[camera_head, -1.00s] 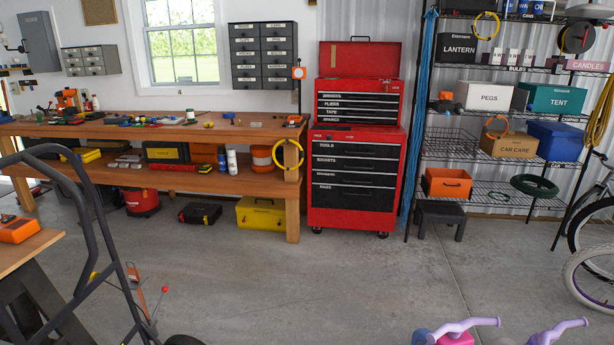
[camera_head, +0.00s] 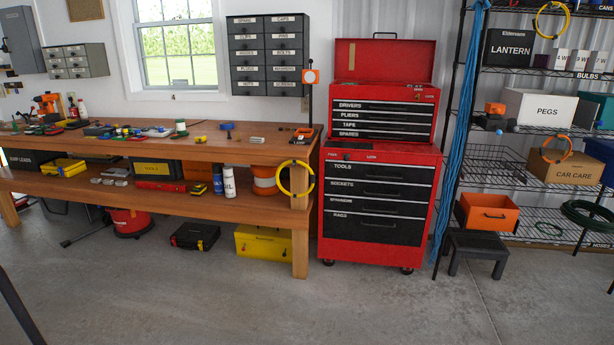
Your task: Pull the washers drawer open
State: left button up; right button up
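A dark grey wall cabinet (camera_head: 268,57) with two columns of small labelled drawers hangs above the right end of the workbench. All its drawers look shut. Some labels can be made out, such as those at the top, but I cannot tell for certain which one says washers. A smaller grey drawer cabinet (camera_head: 76,62) hangs left of the window; its labels are too small to read. The red tool chest (camera_head: 381,205) has labelled black drawers, all shut, and none clearly reads washers. Neither of my grippers is in view.
The wooden workbench (camera_head: 255,150), with small tools on top, stands below the wall cabinet. Wire shelving (camera_head: 487,152) and a black step stool (camera_head: 477,250) are at right. The concrete floor (camera_head: 280,310) in front is clear.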

aim_at(274, 73)
jog(key=i, duration=1.35)
jog(key=i+u, duration=0.25)
jog(key=i, duration=0.2)
jog(key=i+l+u, duration=0.25)
jog(key=i, duration=0.25)
jog(key=i+l+u, duration=0.25)
jog(key=i, duration=0.2)
